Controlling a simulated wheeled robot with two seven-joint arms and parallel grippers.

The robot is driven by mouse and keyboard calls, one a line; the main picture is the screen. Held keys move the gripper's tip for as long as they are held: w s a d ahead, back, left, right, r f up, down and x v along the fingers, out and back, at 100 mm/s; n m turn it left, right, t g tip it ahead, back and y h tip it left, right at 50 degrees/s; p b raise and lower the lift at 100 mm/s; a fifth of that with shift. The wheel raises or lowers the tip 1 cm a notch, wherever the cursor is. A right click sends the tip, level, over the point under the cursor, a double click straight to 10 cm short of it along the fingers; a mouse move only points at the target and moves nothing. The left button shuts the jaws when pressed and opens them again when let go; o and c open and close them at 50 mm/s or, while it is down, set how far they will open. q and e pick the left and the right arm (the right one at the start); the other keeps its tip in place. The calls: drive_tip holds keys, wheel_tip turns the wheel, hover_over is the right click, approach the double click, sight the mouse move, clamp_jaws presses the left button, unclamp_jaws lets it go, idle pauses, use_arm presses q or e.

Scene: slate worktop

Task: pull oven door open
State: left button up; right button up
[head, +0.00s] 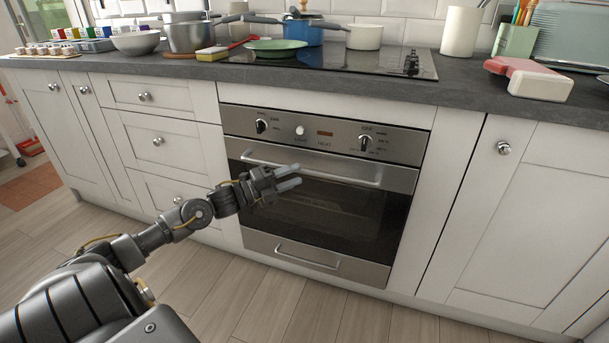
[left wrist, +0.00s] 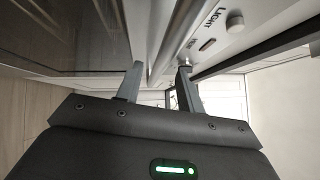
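The built-in oven's door (head: 350,215) is shut, a dark glass panel with a steel upper band. Its silver bar handle (head: 346,178) runs across that band. My left gripper (head: 299,175) is at the middle of the handle, its two fingers apart and pointing right in the head view. In the left wrist view the fingers (left wrist: 159,76) are spread, and the handle bar (left wrist: 178,42) runs between their tips in the picture. Whether a finger touches the bar cannot be told. The dark door glass (left wrist: 65,35) is on the left there. My right gripper is not in view.
The control panel (head: 322,135) with knobs is above the door, and a lower drawer with its own handle (head: 307,257) is below. White cabinets flank the oven. A green plate (head: 275,47) and pots stand on the worktop above. The wooden floor before the oven is clear.

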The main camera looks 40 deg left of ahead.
sight(305, 171)
use_arm(q)
drive_tip(key=shift+b+x, duration=0.3)
drive_tip(key=shift+x, duration=1.75)
clamp_jaws()
